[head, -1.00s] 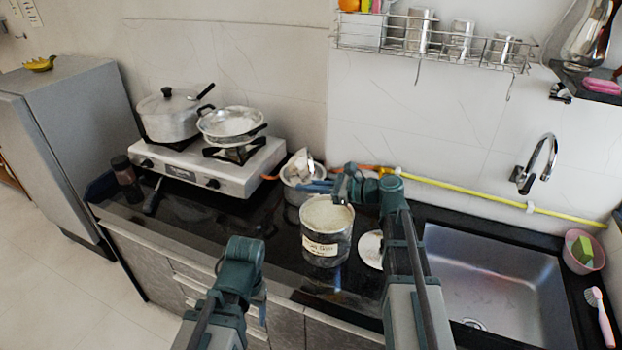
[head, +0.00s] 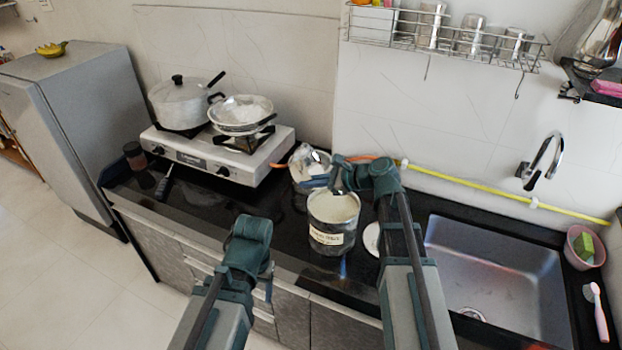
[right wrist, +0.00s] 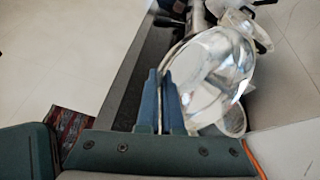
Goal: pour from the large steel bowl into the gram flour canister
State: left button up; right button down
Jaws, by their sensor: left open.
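The gram flour canister (head: 333,238), a dark steel tin with a pale label and cream-coloured flour near its top, stands on the black counter. The large steel bowl (head: 298,170) is just behind it, partly hidden by the canister and my right gripper (head: 322,180). The bowl's shiny inside (right wrist: 215,85) fills the middle right of the right wrist view. The right fingers (right wrist: 162,100) are close together with the bowl's rim between them. Whether the bowl touches the counter is hidden. My left gripper (head: 267,285) is open and empty, low in front of the counter.
A stove (head: 215,160) with a lidded pot (head: 180,105) and a pan (head: 240,113) stands at the left. The sink (head: 500,270) is at the right. A white disc (head: 371,240) lies beside the canister, partly behind my right arm. A wire rack (head: 445,45) hangs above.

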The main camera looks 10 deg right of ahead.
jog(key=shift+a+r+h+p, duration=0.1)
jog(key=shift+a+h+p, duration=0.15)
jog(key=shift+h+p, duration=0.35)
jog(key=h+p, duration=0.1)
jog(key=p, duration=0.1)
jog(key=a+f+n+g+h+p, duration=0.1)
jog(key=h+p, duration=0.1)
jog(key=shift+w+a, duration=0.1)
jog(key=shift+w, duration=0.05)
jog(key=shift+a+n+g+h+p, duration=0.15)
jog(key=shift+g+h+p, duration=0.1)
jog(key=shift+h+p, duration=0.4)
jog(key=shift+a+n+g+h+p, duration=0.15)
jog(key=shift+g+h+p, duration=0.1)
jog(key=shift+h+p, duration=0.4)
jog(key=shift+f, duration=0.1)
jog(key=shift+f+n+h+p, duration=0.15)
jog(key=shift+n+h+p, duration=0.25)
jog(key=shift+h, duration=0.8)
